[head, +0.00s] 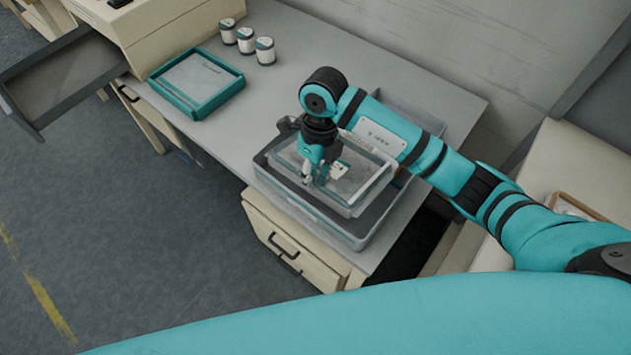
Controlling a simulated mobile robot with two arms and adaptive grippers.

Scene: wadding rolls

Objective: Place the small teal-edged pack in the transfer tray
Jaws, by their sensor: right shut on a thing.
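My right gripper (312,180) points down into a clear inner bin (352,208) that sits inside a larger grey tray (290,203) at the table's front edge. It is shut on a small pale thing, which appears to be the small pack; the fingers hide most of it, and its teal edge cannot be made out. A white piece with a dark mark (340,170) shows just right of the fingers. A teal-rimmed tray (182,104) with a grey inside lies apart at the left and looks nearly empty. My left gripper is not in view.
Three white rolls with dark bands (246,40) stand behind the teal-rimmed tray. A beige cabinet (165,25) and an open grey drawer (65,75) are at the upper left. Bare table (225,130) lies between the teal-rimmed tray and the grey tray.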

